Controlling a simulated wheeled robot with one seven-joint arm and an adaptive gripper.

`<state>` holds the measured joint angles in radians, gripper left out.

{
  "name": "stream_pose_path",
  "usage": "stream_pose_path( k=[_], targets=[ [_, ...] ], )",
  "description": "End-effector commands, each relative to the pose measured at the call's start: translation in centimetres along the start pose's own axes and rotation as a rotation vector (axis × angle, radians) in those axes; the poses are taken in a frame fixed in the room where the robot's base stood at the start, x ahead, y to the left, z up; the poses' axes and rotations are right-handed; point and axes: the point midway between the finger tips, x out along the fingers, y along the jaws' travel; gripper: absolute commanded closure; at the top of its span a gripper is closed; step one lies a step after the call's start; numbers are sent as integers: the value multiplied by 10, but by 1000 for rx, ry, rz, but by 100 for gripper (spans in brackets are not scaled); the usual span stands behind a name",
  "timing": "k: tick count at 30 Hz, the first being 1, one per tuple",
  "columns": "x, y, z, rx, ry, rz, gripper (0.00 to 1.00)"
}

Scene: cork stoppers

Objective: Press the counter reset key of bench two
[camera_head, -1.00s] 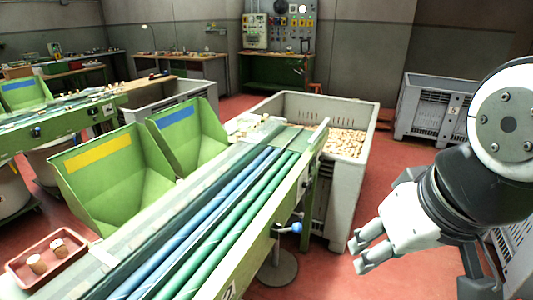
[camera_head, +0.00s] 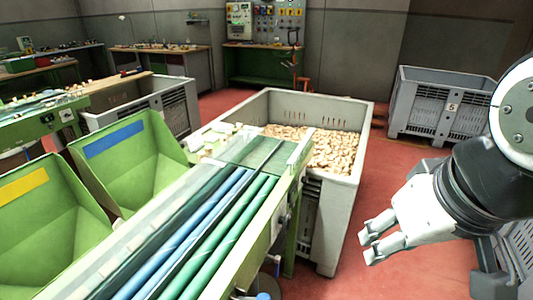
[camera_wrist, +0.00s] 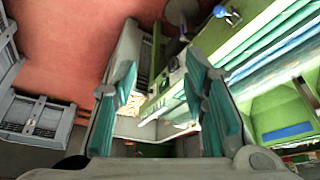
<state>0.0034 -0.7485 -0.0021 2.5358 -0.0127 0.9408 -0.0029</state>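A green sorting bench (camera_head: 240,262) with blue and green rollers (camera_head: 212,238) runs through the middle of the head view. Small dark fittings (camera_head: 281,222) sit on its right side; I cannot tell whether one is the reset key. The bench's number is not readable. My gripper (camera_head: 368,247) is to the right of the bench, above the red floor, apart from everything. In the wrist view, its teal-padded fingers (camera_wrist: 163,95) are spread with nothing held. The bench side with dark fittings (camera_wrist: 174,65) shows beyond them.
A grey crate (camera_head: 349,195) full of corks stands at the bench's far end. Another grey crate (camera_head: 425,128), marked 5, stands at the back right. Green hoppers (camera_head: 130,160) flank the bench's left. Red floor (camera_head: 390,180) lies open on the right.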

Motion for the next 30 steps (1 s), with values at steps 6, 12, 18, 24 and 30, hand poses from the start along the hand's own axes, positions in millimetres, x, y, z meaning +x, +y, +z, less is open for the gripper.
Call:
stream_pose_path(
  k=[6,12,18,24,30],
  targets=[
    [0,0,0,0,0,0,99],
    [0,0,0,0,0,0,100],
    [0,0,0,0,0,0,100],
    [0,0,0,0,0,0,100],
    [0,0,0,0,0,0,100]
  ],
)
